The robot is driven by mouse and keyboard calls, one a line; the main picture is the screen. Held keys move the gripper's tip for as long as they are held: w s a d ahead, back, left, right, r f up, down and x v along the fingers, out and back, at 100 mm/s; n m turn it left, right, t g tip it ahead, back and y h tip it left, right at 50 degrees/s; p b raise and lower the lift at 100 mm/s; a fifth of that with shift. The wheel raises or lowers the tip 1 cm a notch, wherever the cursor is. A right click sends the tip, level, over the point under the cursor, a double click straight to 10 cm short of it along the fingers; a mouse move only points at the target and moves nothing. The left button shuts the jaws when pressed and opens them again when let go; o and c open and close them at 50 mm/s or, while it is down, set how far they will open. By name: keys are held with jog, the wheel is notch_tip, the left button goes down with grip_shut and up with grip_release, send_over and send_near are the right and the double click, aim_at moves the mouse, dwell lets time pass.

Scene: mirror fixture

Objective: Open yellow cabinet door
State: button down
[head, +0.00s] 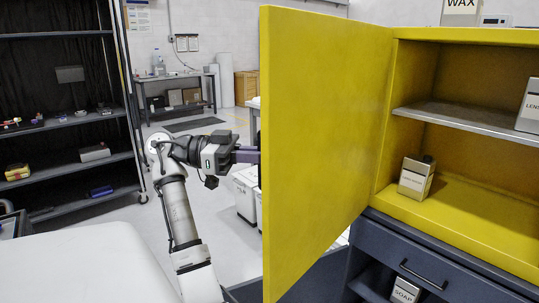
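The yellow cabinet (487,204) stands at the right in the head view with its inside showing. Its yellow door (325,150) is swung wide open toward me, hinged at the cabinet's left side. My gripper (249,155) is at the door's free left edge, and its far end goes behind the door. The fingertips are hidden by the door, so I cannot tell whether they touch it or are open or shut. No handle shows on the visible face of the door.
A tan container (416,178) stands on the cabinet's lower shelf. A white-labelled container (530,106) sits on the upper shelf. A dark drawer unit (440,262) is under the cabinet. A dark shelving rack (70,125) is at the left.

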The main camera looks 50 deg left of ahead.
jog(key=shift+a, duration=0.4)
jog(key=c, duration=1.7)
grip_release()
jog(key=shift+b+v, duration=0.65)
jog(key=shift+v, duration=3.15)
jog(key=shift+w+r, duration=0.1)
